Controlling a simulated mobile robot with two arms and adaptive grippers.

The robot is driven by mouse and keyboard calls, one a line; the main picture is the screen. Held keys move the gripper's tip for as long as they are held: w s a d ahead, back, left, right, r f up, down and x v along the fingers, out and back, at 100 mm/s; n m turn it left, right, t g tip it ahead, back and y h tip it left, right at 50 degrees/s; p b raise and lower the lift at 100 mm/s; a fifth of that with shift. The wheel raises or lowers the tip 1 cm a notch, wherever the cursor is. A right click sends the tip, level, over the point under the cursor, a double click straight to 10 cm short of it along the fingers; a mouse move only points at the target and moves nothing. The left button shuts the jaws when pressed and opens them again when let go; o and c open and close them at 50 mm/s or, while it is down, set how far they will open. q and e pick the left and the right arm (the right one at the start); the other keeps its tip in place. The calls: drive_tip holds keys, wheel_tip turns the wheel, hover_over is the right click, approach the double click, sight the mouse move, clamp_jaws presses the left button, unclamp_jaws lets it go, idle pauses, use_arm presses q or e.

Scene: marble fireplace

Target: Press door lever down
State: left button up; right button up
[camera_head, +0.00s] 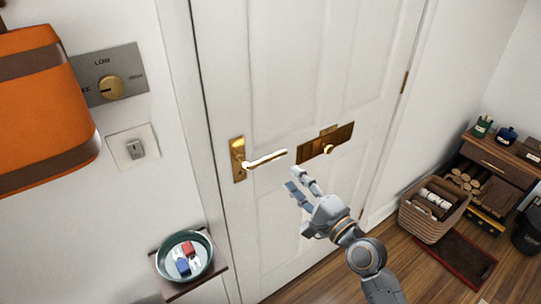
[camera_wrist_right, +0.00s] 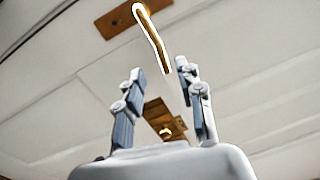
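The brass door lever (camera_head: 266,158) sticks out to the right from its tall brass plate (camera_head: 238,172) on the white panelled door (camera_head: 270,60). It lies roughly level with the door. My right gripper (camera_head: 299,180) is just below and right of the lever's free end, its fingers apart and empty. In the right wrist view, the lever (camera_wrist_right: 152,35) points down toward the gap between the open fingertips (camera_wrist_right: 161,72). Whether a finger touches it I cannot tell. My left gripper is not in view.
A brass letter plate with a knob (camera_head: 312,151) is right of the lever. A bowl (camera_head: 159,262) on a small shelf stands lower left. An orange object (camera_head: 40,120) hangs near a dial plate (camera_head: 128,68). A basket (camera_head: 425,222) and drawer cabinet (camera_head: 490,163) are at right.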

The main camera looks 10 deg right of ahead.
sight(271, 158)
drive_tip(key=p+x, duration=0.1)
drive_tip(key=x, duration=0.9)
drive_tip(key=shift+w+a, duration=0.2)
drive_tip(key=shift+w, duration=0.05)
